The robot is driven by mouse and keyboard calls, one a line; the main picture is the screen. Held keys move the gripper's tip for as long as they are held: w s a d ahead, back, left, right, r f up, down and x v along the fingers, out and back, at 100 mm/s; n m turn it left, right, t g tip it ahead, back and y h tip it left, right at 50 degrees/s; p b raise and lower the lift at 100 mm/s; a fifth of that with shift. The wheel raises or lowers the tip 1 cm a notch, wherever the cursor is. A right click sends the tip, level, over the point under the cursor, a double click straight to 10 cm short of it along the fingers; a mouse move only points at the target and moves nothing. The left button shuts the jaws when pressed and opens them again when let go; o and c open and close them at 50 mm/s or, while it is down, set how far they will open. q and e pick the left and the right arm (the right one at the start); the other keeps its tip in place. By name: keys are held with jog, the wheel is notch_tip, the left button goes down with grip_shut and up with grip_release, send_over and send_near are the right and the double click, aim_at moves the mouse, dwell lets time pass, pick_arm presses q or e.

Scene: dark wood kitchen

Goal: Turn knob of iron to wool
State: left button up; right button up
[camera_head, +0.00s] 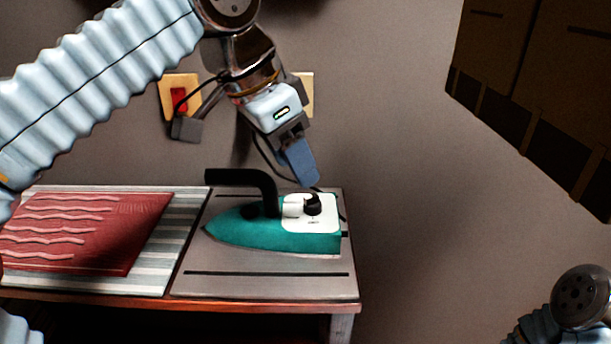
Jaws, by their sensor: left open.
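A teal iron (262,236) with a black handle (245,176) rests on the grey right part of a table, its pointed end to the left. A black knob (313,204) stands on the white panel (294,222) at the iron's right end. The markings around the knob are too small to read. My left gripper (304,178) is open, with blue fingers pointing down, just above the knob and apart from it as far as I can tell. One finger largely hides the other. My right gripper is out of view; only part of that arm shows at bottom right.
A red cloth (90,232) with wavy stripes lies on a striped mat (180,240) at the table's left. Wall plates (181,100) and a dark cord are behind my left arm. A dark cabinet (540,80) hangs at upper right. Space right of the table (265,285) is clear.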

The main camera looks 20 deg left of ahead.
pick_arm(q)
jog(key=p+v, duration=0.1)
jog(key=v, duration=0.5)
jog(key=shift+r, duration=0.35)
jog(key=shift+a, duration=0.1)
